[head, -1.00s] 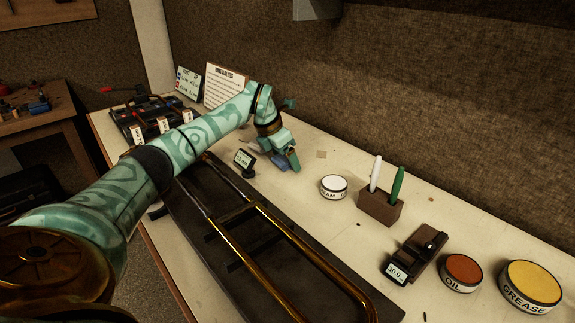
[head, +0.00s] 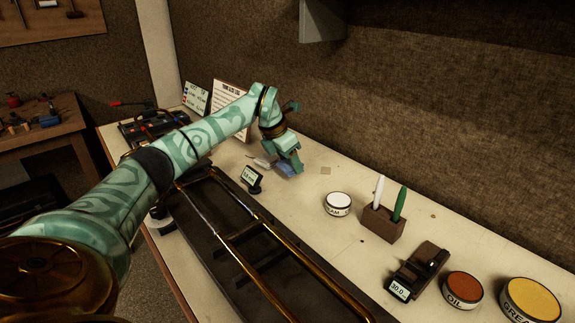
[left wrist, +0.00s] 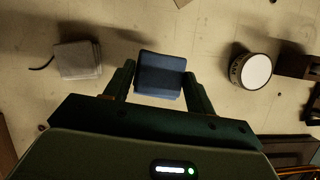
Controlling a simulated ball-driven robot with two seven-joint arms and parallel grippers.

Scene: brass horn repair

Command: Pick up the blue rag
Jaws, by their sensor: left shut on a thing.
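The blue rag (left wrist: 160,75) is a small folded dark-blue square in the left wrist view, between the two fingers of my left gripper (left wrist: 160,82). The fingers touch its left and right sides, and the gripper is shut on it. In the head view my left gripper (head: 290,166) points down at the bench beyond the brass slide, with a bit of the blue rag (head: 286,169) showing at its fingertips. I cannot tell whether the rag is clear of the bench top. My right gripper is not in view.
A grey folded cloth (left wrist: 77,60) lies left of the rag. A round white-topped tin (head: 338,203), a pen block (head: 382,223), an oil tin (head: 462,289) and a grease tin (head: 531,300) stand to the right. A small display (head: 251,178) and brass slide tubes (head: 240,245) are nearer.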

